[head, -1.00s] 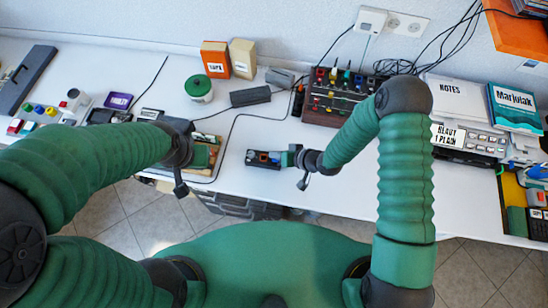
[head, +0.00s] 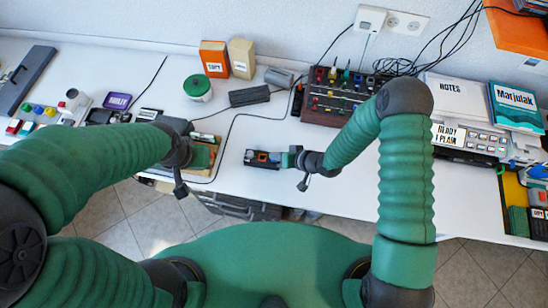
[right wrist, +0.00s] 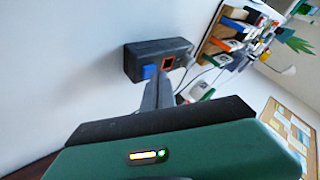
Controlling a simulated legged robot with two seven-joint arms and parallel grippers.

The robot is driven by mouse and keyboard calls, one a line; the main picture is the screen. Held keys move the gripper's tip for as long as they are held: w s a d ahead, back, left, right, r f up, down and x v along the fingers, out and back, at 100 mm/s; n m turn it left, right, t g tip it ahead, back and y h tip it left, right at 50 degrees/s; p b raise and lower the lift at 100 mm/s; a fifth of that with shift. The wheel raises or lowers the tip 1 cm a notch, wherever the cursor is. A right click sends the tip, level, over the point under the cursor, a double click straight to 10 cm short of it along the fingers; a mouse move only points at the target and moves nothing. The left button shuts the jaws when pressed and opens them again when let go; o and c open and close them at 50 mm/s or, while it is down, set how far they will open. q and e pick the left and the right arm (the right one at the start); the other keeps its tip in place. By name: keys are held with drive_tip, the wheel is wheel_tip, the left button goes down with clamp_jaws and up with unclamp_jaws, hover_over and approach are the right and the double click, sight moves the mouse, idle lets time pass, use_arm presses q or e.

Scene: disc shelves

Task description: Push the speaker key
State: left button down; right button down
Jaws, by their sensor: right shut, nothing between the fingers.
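A small dark box (head: 262,158) lies on the white table in front of my right gripper (head: 282,159). It carries a blue key and an orange-rimmed key; I cannot read which one is the speaker key. In the right wrist view the box (right wrist: 140,56) shows the blue key (right wrist: 149,71) and the orange-rimmed key (right wrist: 168,63). My right gripper (right wrist: 160,88) is shut and empty, its tips close to the box's near side by the keys; contact cannot be told. My left gripper (head: 210,142) is at the left over a brown and green item; its jaws are unclear.
A black rack with colored knobs (head: 338,98) stands behind the right arm. A cable runs across the table behind the box. The table's front edge is close to the box.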

drive_tip(key=shift+d+f, duration=0.15)
drive_tip(key=shift+f, duration=0.05)
drive_tip(key=shift+r, duration=0.15)
drive_tip(key=shift+a+r+p, duration=0.2)
drive_tip(key=shift+r+p, duration=0.3)
drive_tip(key=shift+r, duration=0.15)
wheel_tip(320, 180, up, 6)
drive_tip(key=p, duration=0.5)
